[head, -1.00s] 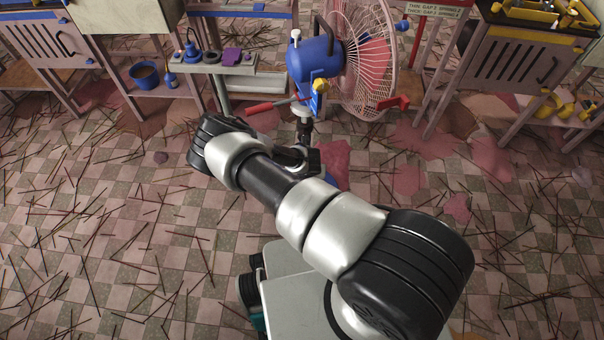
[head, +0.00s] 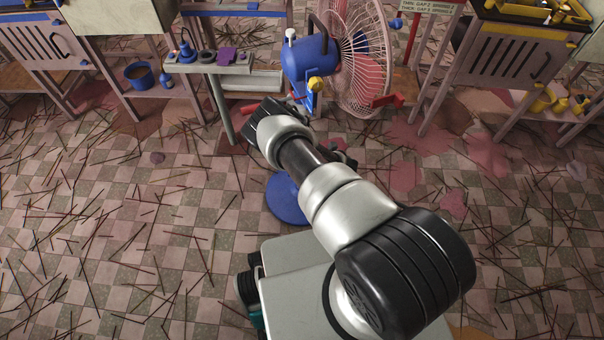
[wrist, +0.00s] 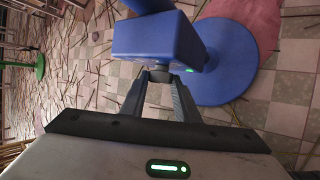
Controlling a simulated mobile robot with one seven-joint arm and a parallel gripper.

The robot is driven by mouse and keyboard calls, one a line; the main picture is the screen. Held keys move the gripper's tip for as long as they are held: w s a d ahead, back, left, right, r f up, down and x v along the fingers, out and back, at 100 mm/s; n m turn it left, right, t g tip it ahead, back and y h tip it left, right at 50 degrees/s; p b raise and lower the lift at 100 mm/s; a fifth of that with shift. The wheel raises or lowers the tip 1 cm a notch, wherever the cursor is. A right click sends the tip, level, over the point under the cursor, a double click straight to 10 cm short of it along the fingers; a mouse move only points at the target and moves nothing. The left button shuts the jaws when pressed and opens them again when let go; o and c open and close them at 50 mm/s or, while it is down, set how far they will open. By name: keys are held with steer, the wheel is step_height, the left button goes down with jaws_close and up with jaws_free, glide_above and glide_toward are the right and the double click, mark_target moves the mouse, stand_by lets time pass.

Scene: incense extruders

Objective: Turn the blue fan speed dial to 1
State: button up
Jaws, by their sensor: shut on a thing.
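The blue fan shows in the head view with its motor housing (head: 308,60), its pink wire cage (head: 365,62) and its round blue base (head: 288,200). In the wrist view a blue box (wrist: 160,38) of the fan stand is straight ahead, with the blue base (wrist: 222,62) below it to the right. My gripper (wrist: 160,76) is at the near face of this box, its fingers close together on a small dark part that I take for the fan speed dial. The fingers mostly cover it, and its setting cannot be read. My arm hides the gripper in the head view.
A small bench with a grey top (head: 205,64) and several small items stands left of the fan. A slotted cabinet (head: 508,62) stands at the right. Thin sticks and pink stains cover the tiled floor, which is otherwise open around me.

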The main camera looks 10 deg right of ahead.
steer(key=o, duration=1)
steer(key=shift+o, duration=0.2)
steer(key=p+v, duration=0.5)
steer(key=v, duration=1.2)
steer(key=shift+r+p, duration=0.15)
steer(key=shift+p, duration=0.2)
steer(key=shift+s, duration=0.1)
